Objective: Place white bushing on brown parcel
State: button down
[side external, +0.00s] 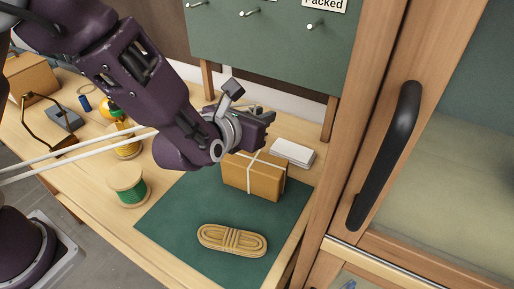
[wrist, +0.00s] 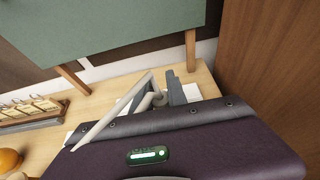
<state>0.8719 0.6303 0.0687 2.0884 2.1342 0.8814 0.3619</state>
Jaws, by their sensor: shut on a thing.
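The brown parcel (side external: 262,181), tied with white string, stands on the green mat in the side view. My gripper (side external: 262,116) is above the parcel, toward its back edge, and looks apart from it. In the wrist view my gripper (wrist: 160,88) shows its grey fingers past the dark wrist housing. A small pale rounded piece (wrist: 158,98), which looks like the white bushing, is held between them. The bushing is hidden in the side view. The parcel cannot be made out in the wrist view.
A white stack (side external: 292,152) lies behind the parcel. A coiled rope bundle (side external: 232,240) lies on the green mat (side external: 180,217). A green thread spool (side external: 126,187) stands left. A green pegboard (side external: 270,45) rises behind, and a wooden cabinet door with a black handle (side external: 385,155) is at right.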

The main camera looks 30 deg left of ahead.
aim_at(260, 152)
notch_tip(260, 152, down, 6)
jog(key=shift+f, duration=0.15)
jog(key=shift+f, duration=0.1)
jog(key=c, duration=1.3)
grip_release()
